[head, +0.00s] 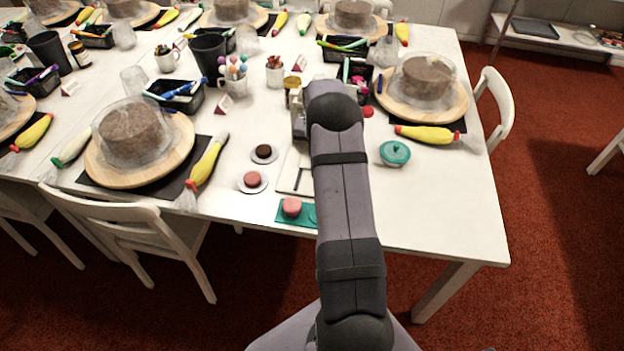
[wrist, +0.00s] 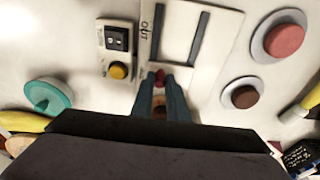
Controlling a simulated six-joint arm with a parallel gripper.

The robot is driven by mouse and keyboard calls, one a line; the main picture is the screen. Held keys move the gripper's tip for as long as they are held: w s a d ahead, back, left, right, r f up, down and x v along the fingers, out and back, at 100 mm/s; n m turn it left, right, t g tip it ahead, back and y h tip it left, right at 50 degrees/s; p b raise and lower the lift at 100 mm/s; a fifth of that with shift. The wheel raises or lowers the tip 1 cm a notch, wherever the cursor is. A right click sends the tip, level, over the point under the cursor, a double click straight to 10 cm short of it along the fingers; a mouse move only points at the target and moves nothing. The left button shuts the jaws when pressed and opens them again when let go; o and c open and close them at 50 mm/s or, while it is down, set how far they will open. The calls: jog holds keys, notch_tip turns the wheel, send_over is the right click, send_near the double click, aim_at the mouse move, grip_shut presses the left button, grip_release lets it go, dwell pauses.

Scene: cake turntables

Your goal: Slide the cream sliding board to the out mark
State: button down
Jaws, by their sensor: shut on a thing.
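The cream sliding board (wrist: 179,40) shows in the wrist view between two dark parallel strips on a pale base. The out mark (wrist: 145,31), dark lettering reading "OUT", is on the base beside the left strip. My gripper (wrist: 161,82) is shut on a small red knob (wrist: 159,76) at the board's near end. The fingers hide part of the knob and the near end of the board. In the head view my arm covers most of the board's base (head: 291,176), and the fingertips are hidden.
In the wrist view, a switch box with a yellow button (wrist: 118,70) stands left of the board. A pink cake (wrist: 284,41) and a brown one (wrist: 245,96) sit on small plates at right. A teal lidded pot (head: 395,154) stands right of my arm.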

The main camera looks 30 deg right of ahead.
jog(key=shift+s+a+r+p, duration=0.15)
jog(key=shift+s+a+p, duration=0.1)
jog(key=shift+s+a, duration=1)
jog(key=shift+s+a+r+p, duration=0.15)
jog(key=shift+s+a+p, duration=0.1)
jog(key=shift+s+a, duration=1.75)
jog(key=shift+a, duration=0.1)
jog(key=shift+f, duration=0.1)
jog(key=shift+s+a, duration=0.15)
jog(key=c, duration=1.7)
grip_release()
jog(key=shift+s, duration=0.1)
jog(key=shift+f, duration=0.1)
notch_tip(320, 180, up, 7)
jog(key=p, duration=0.5)
